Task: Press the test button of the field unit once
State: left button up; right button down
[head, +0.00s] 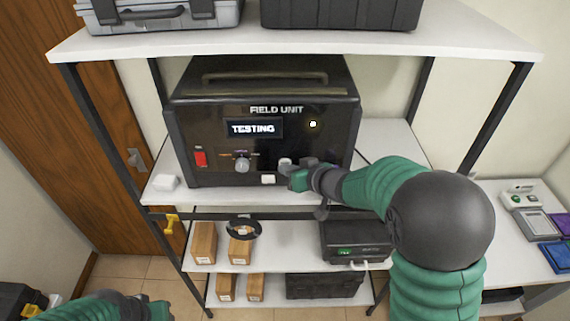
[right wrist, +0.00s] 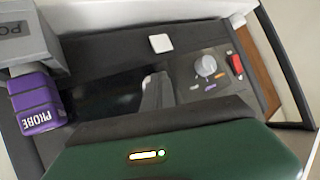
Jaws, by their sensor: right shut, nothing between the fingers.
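The black field unit (head: 220,110) stands on the upper white shelf. Its display (head: 254,128) reads TESTING, and a small yellow-white lamp (head: 313,124) is lit to the right. A white square button (head: 268,179) sits low on its front and also shows in the right wrist view (right wrist: 161,43). My right gripper (head: 285,173) is shut and empty at the lower front, just right of the button. In the wrist view its fingertips (right wrist: 155,92) appear apart from the button. My left gripper (head: 150,309) is low at the bottom left, its fingers unclear.
The unit also has a knob (head: 242,165) and a red switch (head: 201,158). Lower shelves hold boxes (head: 203,242) and a black device (head: 355,240).

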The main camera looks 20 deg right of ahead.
jog(key=shift+s, duration=0.1)
jog(key=shift+s+a, duration=0.15)
jog(key=shift+s, duration=0.6)
jog(key=s, duration=0.2)
jog(key=s+a, duration=0.1)
jog(key=s, duration=0.2)
jog(key=shift+a+b, duration=0.2)
jog(key=shift+b, duration=0.15)
jog(key=shift+w, duration=0.15)
dwell(0.3)
